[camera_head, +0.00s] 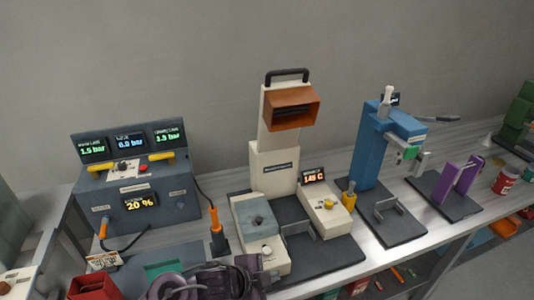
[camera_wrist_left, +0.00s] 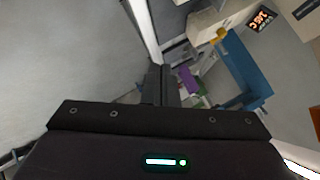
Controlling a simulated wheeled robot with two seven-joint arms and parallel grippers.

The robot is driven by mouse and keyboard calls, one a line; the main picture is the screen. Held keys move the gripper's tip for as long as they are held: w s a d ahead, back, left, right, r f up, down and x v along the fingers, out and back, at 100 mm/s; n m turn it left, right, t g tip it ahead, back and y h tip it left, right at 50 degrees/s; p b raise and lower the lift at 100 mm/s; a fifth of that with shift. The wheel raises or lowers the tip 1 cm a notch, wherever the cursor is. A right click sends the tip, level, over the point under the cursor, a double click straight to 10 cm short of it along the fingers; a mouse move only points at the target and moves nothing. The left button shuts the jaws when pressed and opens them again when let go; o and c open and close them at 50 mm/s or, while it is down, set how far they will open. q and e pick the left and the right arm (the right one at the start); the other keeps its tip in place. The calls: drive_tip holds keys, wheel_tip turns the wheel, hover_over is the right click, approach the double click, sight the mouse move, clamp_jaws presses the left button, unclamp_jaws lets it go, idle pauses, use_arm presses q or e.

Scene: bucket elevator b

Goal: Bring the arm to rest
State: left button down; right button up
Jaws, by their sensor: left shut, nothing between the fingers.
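My left arm (camera_head: 205,282) shows at the bottom edge of the head view, folded low in front of the bench. Its gripper (camera_head: 262,277) is at the bottom centre, near the front of the cream machine, and is partly cut off by the frame. In the left wrist view the two dark fingers of the gripper (camera_wrist_left: 161,84) are together, with nothing between them. My right gripper is not in view.
The bench (camera_head: 392,262) carries a grey-blue console (camera_head: 130,182) with lit displays, a cream machine (camera_head: 274,165) with an orange hood, a blue press (camera_head: 369,150) and a purple bracket (camera_head: 458,183). A red bin (camera_head: 95,288) is at the lower left.

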use_arm(q)
drive_tip(key=s+a+r+n+g+y, duration=0.1)
drive_tip(key=s+a+n+y, duration=0.3)
drive_tip(key=s+a+n, duration=0.5)
drive_tip(key=s+a+n+g+y, duration=0.2)
drive_tip(key=s+a+n+y, duration=0.2)
drive_tip(key=s+a+n, duration=0.6)
wheel_tip(320, 180, down, 34)
drive_tip(key=w+a+r+m+g+b, duration=0.1)
drive_tip(key=w+m+b, duration=0.1)
drive_tip(key=b, duration=0.4)
drive_tip(key=s+a+f+b, duration=0.2)
drive_tip(key=s+f, duration=0.8)
drive_tip(key=f, duration=0.2)
drive_tip(key=s+a+f+g+b, duration=0.1)
drive_tip(key=s+a+f+b, duration=0.1)
drive_tip(key=s+f, duration=0.8)
wheel_tip(320, 180, down, 3)
drive_tip(key=shift+s+f+m+b, duration=0.1)
drive_tip(key=shift+s+m+b, duration=0.2)
drive_tip(key=shift+b, duration=0.5)
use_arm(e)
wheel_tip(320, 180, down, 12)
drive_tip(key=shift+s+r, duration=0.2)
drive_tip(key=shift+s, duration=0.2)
